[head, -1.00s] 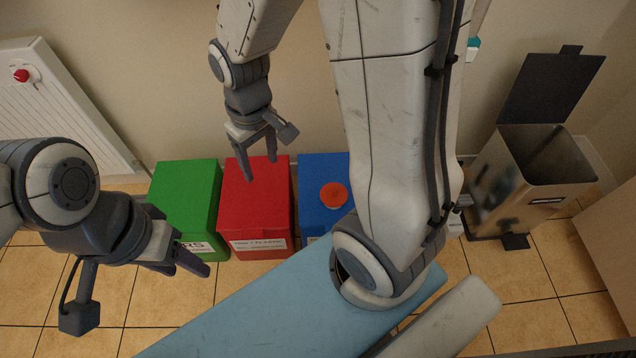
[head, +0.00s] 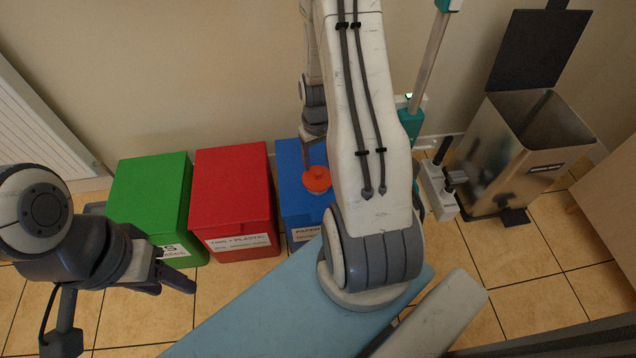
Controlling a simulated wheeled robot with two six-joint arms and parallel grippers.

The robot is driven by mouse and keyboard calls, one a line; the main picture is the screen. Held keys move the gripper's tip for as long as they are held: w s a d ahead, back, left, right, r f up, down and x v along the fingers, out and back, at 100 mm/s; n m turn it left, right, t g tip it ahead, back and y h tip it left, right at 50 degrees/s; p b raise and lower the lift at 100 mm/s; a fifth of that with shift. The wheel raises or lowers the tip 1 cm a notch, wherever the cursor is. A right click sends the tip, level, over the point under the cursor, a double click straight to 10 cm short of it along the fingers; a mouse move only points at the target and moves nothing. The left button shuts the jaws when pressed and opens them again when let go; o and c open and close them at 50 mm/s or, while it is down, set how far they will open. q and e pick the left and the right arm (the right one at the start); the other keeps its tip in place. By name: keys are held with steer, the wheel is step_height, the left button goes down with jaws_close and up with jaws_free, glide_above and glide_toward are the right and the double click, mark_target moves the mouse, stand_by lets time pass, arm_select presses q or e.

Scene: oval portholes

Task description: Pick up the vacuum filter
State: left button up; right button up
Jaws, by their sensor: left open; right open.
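The vacuum filter, a round orange-red piece (head: 317,180), sits on top of the blue bin (head: 290,157). My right gripper (head: 309,163) is pointing down just above the filter's upper left side. My own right arm hides part of this gripper and part of the blue bin, and I cannot tell whether the fingers touch the filter. The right gripper is open. My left gripper (head: 178,280) is open and empty at the lower left, in front of the green bin and well away from the filter.
A red bin (head: 233,190) and a green bin (head: 150,195) stand left of the blue one. A radiator (head: 40,130) is at left.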

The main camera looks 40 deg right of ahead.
mark_target(318, 171)
step_height(318, 171, down, 5)
steer(key=b, duration=0.3)
jaws_close()
steer(key=shift+s+r, duration=0.1)
stand_by(1.2)
